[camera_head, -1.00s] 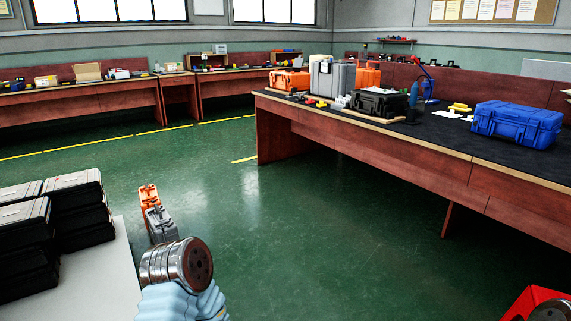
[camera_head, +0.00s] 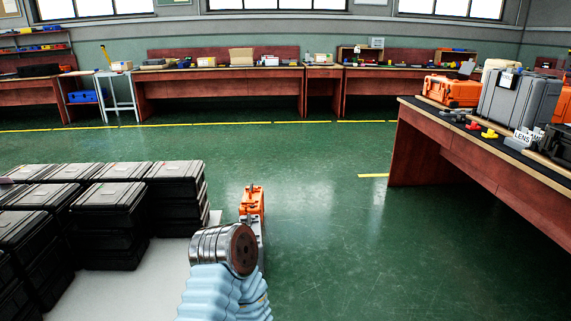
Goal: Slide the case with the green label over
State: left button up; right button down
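Several black cases stand in stacks at the lower left, on a pale platform (camera_head: 172,290). One black case (camera_head: 110,196) lies on top near the middle of the stacks, and another (camera_head: 176,171) tops the stack at the right. Small marks show on some lids, but they are too small for me to tell which is a green label. Part of my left arm, in a light blue sleeve with a metal joint, rises at the bottom centre, right of the stacks. My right gripper is out of view.
A workbench (camera_head: 440,155) at the right holds a grey case (camera_head: 518,100) and an orange case (camera_head: 450,91). Benches line the back wall. The green floor between is clear.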

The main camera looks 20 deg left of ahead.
aim_at(103, 205)
jog(key=i+u, duration=0.25)
jog(key=u, duration=0.25)
jog(key=i+l+u, duration=0.1)
jog(key=i+u, duration=0.15)
jog(key=u, duration=0.2)
jog(key=i+l+u, duration=0.2)
jog(key=u, duration=0.3)
jog(key=i+l+u, duration=0.25)
jog(key=u, duration=0.2)
